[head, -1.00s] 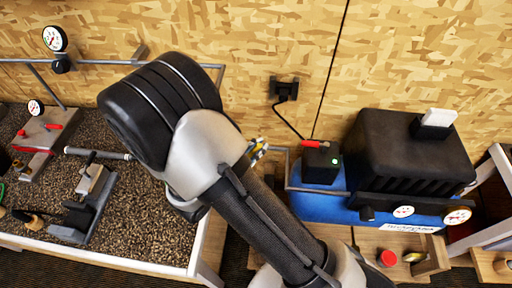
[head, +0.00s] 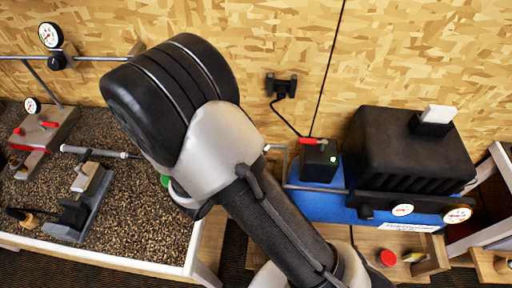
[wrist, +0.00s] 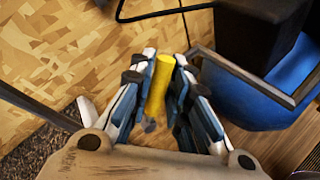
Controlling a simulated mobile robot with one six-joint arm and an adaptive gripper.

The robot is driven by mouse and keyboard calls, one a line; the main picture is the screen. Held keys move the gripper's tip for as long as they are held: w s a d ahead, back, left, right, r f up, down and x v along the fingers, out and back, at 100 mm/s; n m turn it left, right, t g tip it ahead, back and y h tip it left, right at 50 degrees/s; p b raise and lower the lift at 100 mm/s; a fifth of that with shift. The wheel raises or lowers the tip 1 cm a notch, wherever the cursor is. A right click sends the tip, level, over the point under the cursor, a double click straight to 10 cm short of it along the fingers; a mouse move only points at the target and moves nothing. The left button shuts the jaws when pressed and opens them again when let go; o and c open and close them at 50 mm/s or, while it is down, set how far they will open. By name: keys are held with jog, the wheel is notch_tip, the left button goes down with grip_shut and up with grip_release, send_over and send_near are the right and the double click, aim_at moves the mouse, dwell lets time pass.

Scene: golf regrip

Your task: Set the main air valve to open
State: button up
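A yellow handle (wrist: 160,85) lies lengthwise between the fingers of my gripper (wrist: 165,62) in the wrist view. It looks like the lever of the main air valve, but its valve body and pipe joint do not show clearly. The blue-and-white fingers stand close on both sides of the handle; whether they press on it I cannot tell. In the head view my own arm hides the gripper and the yellow handle. A short grey pipe end (head: 276,148) shows just right of the arm, beside the compressor.
The blue compressor tank (head: 330,205) with black housing (head: 410,150) stands right of my arm; its frame also shows in the wrist view (wrist: 240,75). A black box (head: 319,163) carries a red lever (head: 312,141). The workbench (head: 110,215) with vise and tools is left; a wooden wall is behind.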

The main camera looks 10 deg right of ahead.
jog(key=o, duration=0.3)
jog(key=v, duration=1.2)
jog(key=shift+c, duration=0.4)
